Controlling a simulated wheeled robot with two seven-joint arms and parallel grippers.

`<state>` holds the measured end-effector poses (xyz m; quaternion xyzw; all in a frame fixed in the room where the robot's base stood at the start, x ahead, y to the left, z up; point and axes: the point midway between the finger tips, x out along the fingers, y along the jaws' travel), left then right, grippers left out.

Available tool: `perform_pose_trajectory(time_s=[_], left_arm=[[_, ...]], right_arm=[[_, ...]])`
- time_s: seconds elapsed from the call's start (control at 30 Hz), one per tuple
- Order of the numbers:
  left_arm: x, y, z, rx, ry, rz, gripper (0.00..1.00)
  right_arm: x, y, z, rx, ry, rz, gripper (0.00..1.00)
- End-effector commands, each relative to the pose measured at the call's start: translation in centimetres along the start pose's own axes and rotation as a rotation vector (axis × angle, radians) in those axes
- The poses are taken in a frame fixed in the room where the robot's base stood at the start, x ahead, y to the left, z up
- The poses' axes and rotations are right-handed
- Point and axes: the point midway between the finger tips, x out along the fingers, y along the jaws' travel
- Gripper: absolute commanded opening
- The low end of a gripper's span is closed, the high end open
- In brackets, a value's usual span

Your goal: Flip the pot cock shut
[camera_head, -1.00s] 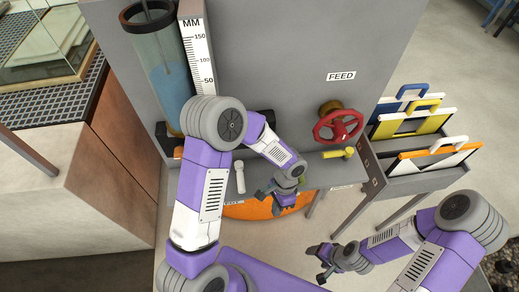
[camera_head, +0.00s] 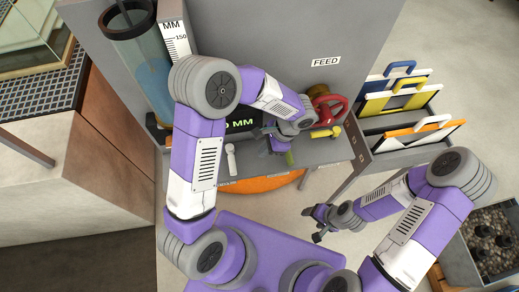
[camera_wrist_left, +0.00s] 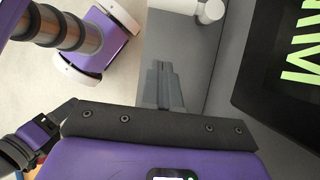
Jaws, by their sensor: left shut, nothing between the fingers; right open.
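Several small handles sit along the grey bench (camera_head: 210,170) at the panel. They are a white lever (camera_head: 231,158), a yellow-green piece (camera_head: 290,158) and a yellow lever (camera_head: 326,132). I cannot tell which is the pot cock, as the bench-edge labels are too small to read. My left gripper (camera_head: 267,146) is shut and empty over the bench, between the white lever and the yellow-green piece. In the left wrist view its closed fingers (camera_wrist_left: 165,85) point toward the bench, with a white cylindrical part (camera_wrist_left: 209,11) beyond. My right gripper (camera_head: 313,222) is open, over the floor.
A red handwheel (camera_head: 328,108) stands behind the yellow lever, under the FEED label (camera_head: 326,62). A black display with green MM lettering (camera_head: 240,124) is partly hidden behind my left arm. A rack (camera_head: 395,150) of coloured panels stands at right. An orange disc (camera_head: 265,184) lies below the bench.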

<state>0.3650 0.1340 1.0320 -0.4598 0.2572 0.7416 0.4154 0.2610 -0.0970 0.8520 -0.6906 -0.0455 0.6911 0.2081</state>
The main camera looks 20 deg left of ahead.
Motion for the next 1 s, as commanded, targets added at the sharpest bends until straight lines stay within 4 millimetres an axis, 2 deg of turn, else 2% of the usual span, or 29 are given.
perform_pose_trajectory(time_s=[0.2, 0.37, 0.5, 0.6, 1.0], left_arm=[[5.0, 0.1, 0.1, 0.002, -0.005, 0.005, 0.0], [8.0, 0.1, 0.3, -0.001, -0.003, 0.005, 0.0], [8.1, 0.0, 2.6, -0.002, 0.0, 0.002, 0.0], [8.3, 0.0, 3.4, 0.0, 0.0, 0.002, 0.0], [8.6, 0.0, 3.9, 0.0, 0.0, 0.0, 0.0]], right_arm=[[0.1, 0.1, 0.0, 0.0, 0.0, 0.0, 0.67], [0.1, 0.0, 0.0, 0.0, 0.001, 0.0, 0.67], [-0.5, -0.2, 0.0, 0.0, 0.001, 0.0, 0.67], [-0.6, -0.2, 0.0, 0.0, 0.001, 0.0, 0.67], [-0.7, -0.2, 0.0, 0.0, 0.001, 0.0, 0.67]])
